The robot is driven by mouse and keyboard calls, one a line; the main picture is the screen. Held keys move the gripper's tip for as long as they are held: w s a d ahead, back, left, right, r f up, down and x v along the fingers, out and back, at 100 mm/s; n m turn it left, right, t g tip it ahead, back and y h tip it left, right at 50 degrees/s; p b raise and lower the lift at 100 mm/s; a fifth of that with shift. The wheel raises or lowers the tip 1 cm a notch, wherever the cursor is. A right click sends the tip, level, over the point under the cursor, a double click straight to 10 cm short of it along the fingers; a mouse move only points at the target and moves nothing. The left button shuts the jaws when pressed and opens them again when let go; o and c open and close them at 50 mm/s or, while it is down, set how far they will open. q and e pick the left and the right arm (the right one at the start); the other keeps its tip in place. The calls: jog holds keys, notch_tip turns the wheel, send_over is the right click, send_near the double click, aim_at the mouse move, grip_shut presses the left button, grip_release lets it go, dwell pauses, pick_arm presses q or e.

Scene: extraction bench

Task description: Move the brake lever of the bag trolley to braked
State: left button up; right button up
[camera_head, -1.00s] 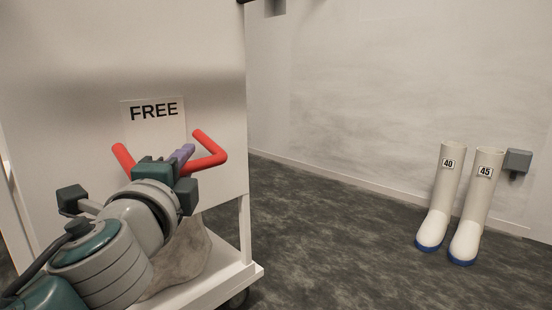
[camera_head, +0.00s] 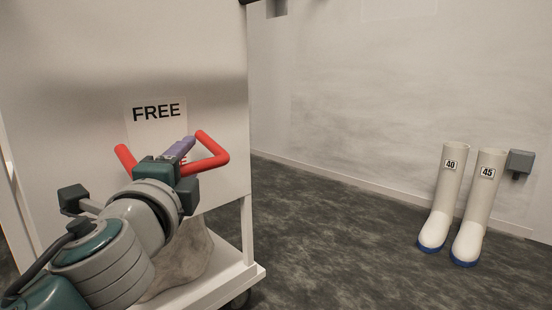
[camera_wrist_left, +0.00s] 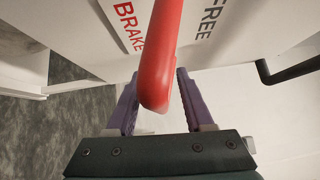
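The red brake lever (camera_head: 212,152) is on the pale side panel of the bag trolley (camera_head: 70,75), below a FREE label (camera_head: 157,112). Its bent bar shows to the right of my left gripper (camera_head: 182,150), and another red piece (camera_head: 125,157) shows to the left. The gripper hides the part between. In the left wrist view, the lever's rounded red end (camera_wrist_left: 156,95) lies between the two purple fingers of my left gripper (camera_wrist_left: 160,105), with gaps on both sides. The fingers are apart. A red BRAKE label (camera_wrist_left: 130,25) shows there. My right gripper is out of view.
A grey lumpy bag (camera_head: 185,265) sits on the trolley's low white base (camera_head: 235,272), behind my left arm. White boots (camera_head: 445,200) marked 40 and 45 stand by the wall at right. The dark floor between trolley and boots is clear.

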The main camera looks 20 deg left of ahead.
pick_arm(q)
jog(key=shift+d, duration=0.1)
jog(key=v, duration=1)
jog(key=shift+p, duration=0.35)
